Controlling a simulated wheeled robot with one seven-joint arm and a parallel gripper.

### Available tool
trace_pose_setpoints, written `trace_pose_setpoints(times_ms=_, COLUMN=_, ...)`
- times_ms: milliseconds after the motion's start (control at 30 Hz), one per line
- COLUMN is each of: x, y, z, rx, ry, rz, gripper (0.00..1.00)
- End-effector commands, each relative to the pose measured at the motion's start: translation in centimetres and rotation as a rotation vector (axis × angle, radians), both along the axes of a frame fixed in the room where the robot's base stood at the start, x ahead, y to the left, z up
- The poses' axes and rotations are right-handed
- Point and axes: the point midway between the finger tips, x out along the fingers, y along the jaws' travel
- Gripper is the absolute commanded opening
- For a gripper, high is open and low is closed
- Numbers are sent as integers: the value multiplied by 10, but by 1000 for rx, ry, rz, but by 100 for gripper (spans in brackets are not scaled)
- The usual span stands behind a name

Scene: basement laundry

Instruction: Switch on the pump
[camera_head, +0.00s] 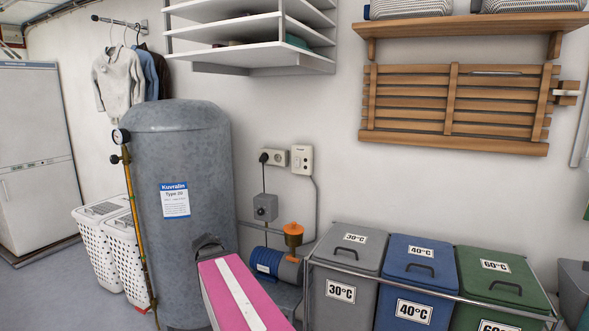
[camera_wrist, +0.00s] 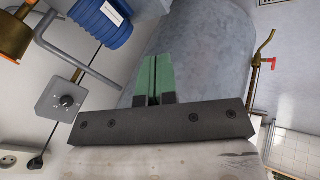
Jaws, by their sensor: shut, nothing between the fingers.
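The blue pump (camera_head: 275,265) with an orange top (camera_head: 292,235) stands low by the wall, right of the grey tank; its ribbed blue body also shows at the top of the wrist view (camera_wrist: 103,22). A small grey switch box (camera_head: 265,207) with a round dial is on the wall above the pump; it shows at the left in the wrist view (camera_wrist: 63,101), apart from my fingers. My gripper (camera_wrist: 157,60) is shut and empty, its green fingers together in front of the tank. In the head view I cannot make out the fingertips.
The tall grey tank (camera_head: 180,210) stands left of the switch box, with a gauge and brass pipe on its left. A socket with a plug (camera_head: 274,158) is above the box. Grey, blue and green bins (camera_head: 420,255) stand right of the pump. A white shelf (camera_head: 255,55) hangs above.

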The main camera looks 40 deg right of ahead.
Motion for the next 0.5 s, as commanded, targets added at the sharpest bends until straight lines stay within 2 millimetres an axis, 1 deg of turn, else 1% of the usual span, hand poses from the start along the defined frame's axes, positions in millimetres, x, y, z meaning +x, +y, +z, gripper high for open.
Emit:
trace_pose_setpoints(times_ms=33, x=19, y=-35, z=27, rx=-85, ry=-41, rz=10, gripper=0)
trace_pose_setpoints(times_ms=67, x=26, y=-54, z=42, rx=-140, ry=-59, rz=19, gripper=0)
trace_pose_setpoints(times_ms=100, x=35, y=-79, z=64, rx=-212, ry=-82, rz=31, gripper=0)
trace_pose_setpoints(times_ms=167, x=45, y=-116, z=98, rx=-322, ry=-109, rz=49, gripper=0)
trace_pose_setpoints(times_ms=200, x=50, y=-140, z=121, rx=-397, ry=-122, rz=61, gripper=0)
trace_pose_setpoints(times_ms=267, x=56, y=-174, z=156, rx=-509, ry=-134, rz=77, gripper=0)
trace_pose_setpoints(times_ms=300, x=58, y=-195, z=180, rx=-581, ry=-138, rz=87, gripper=0)
trace_pose_setpoints(times_ms=367, x=59, y=-223, z=213, rx=-680, ry=-136, rz=102, gripper=0)
trace_pose_setpoints(times_ms=400, x=58, y=-239, z=233, rx=-742, ry=-133, rz=111, gripper=0)
trace_pose_setpoints(times_ms=500, x=56, y=-270, z=275, rx=-866, ry=-115, rz=128, gripper=0)
